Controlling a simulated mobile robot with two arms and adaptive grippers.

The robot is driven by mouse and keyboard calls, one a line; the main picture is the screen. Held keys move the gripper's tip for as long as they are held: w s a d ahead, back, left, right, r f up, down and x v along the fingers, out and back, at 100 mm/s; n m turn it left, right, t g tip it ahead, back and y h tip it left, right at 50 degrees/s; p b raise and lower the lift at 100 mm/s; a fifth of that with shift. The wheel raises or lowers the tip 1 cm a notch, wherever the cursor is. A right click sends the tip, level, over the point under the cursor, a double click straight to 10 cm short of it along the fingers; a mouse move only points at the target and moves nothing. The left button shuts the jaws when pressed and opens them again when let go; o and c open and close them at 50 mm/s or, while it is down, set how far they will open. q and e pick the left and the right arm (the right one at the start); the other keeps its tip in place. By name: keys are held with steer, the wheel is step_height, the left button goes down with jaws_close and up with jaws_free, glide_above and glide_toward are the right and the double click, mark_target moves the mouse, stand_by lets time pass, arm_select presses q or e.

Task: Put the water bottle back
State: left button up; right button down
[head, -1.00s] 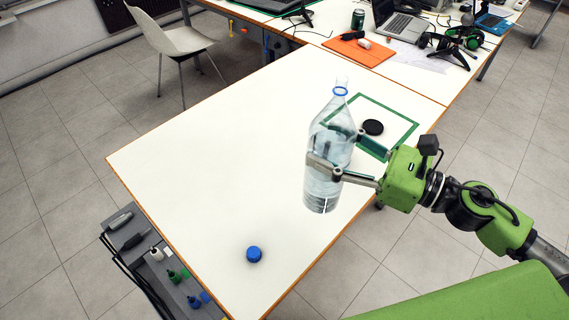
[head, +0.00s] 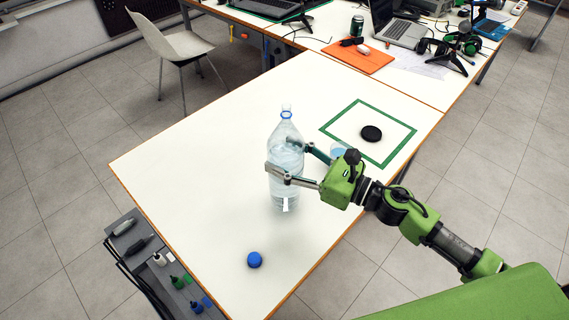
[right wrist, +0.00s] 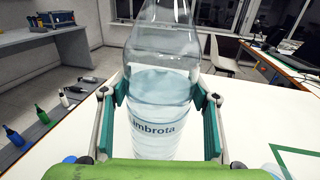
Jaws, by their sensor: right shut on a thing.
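The clear water bottle (head: 285,150) stands upright over the middle of the white table, with water in it and a blue ring at its neck; no cap shows on it. My right gripper (head: 281,158) is shut on its body from the right. In the right wrist view the bottle (right wrist: 160,100) fills the space between the two finger pads (right wrist: 163,115). I cannot tell whether its base touches the table. A blue cap (head: 254,260) lies on the table, nearer me. My left gripper is not in view.
A green square outline (head: 352,105) on the table's right holds a black disc (head: 371,133). The table's left part is clear. A grey tool shelf (head: 150,262) with small bottles flanks the left edge.

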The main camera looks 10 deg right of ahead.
steer(key=f, duration=0.3)
steer(key=shift+w+a+f, duration=0.15)
steer(key=shift+w+a, duration=0.1)
steer(key=shift+f+b, duration=0.15)
steer(key=shift+b, duration=0.15)
steer(key=c, duration=1.2)
jaws_free()
steer(key=shift+f, duration=0.25)
steer(key=o, duration=0.4)
steer(key=shift+s+r, duration=0.1)
